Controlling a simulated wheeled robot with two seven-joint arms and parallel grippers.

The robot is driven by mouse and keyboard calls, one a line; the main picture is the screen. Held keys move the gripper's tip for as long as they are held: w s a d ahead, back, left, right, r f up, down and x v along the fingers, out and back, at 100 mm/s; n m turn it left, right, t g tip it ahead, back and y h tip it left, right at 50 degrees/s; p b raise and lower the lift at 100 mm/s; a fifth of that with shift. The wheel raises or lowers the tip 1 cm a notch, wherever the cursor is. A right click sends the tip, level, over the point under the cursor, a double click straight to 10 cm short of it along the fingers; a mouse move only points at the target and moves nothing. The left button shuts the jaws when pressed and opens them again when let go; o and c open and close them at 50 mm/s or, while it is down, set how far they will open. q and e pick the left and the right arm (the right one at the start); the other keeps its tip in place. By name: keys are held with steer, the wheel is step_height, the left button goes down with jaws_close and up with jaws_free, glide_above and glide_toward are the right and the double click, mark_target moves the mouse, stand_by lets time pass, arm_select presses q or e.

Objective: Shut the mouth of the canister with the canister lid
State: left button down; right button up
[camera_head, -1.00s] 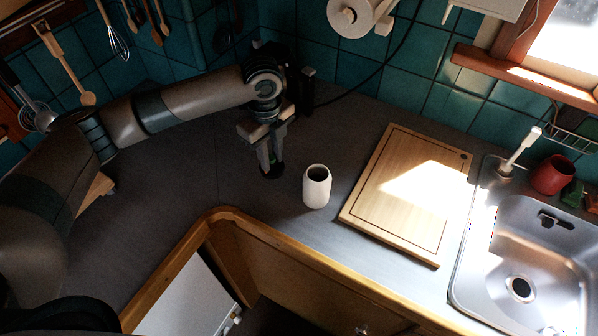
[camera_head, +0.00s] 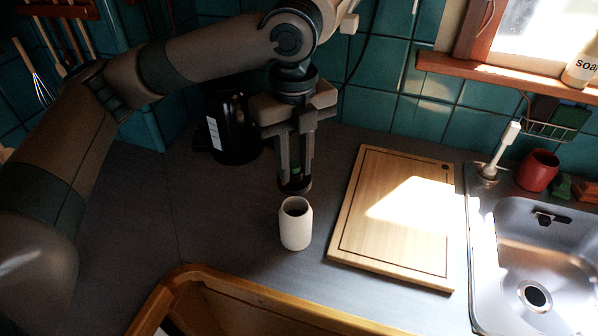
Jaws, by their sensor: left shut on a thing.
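The canister (camera_head: 296,230) is a small white, rounded pot that stands upright on the dark counter, left of the cutting board. Its dark mouth is open and faces up. My left gripper (camera_head: 295,170) points down, just above and behind the canister in the picture. It is shut on the canister lid (camera_head: 295,186), a dark, flat disc with a bit of green showing between the fingers. The lid is apart from the mouth; its exact height over the rim is hard to tell. My right gripper is out of view.
A wooden cutting board (camera_head: 393,252) lies right of the canister, with a metal sink (camera_head: 490,290) beyond it. A red cup (camera_head: 537,170) stands behind the sink. A black appliance (camera_head: 232,130) stands at the back left. The counter left of the canister is clear.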

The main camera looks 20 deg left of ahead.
mark_target(296, 183)
arm_select(q)
steer(key=shift+d+r, duration=0.1)
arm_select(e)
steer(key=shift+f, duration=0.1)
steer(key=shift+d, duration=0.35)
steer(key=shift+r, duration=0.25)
arm_select(q)
steer(key=shift+s+r+p, duration=0.1)
steer(key=shift+p, duration=0.55)
step_height(296, 183, down, 2)
steer(key=shift+b, duration=0.35)
steer(key=shift+f+b, duration=0.45)
steer(key=shift+f, duration=1.45)
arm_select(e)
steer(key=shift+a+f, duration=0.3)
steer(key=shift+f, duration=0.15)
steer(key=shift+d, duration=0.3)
arm_select(q)
steer(key=shift+f, duration=0.75)
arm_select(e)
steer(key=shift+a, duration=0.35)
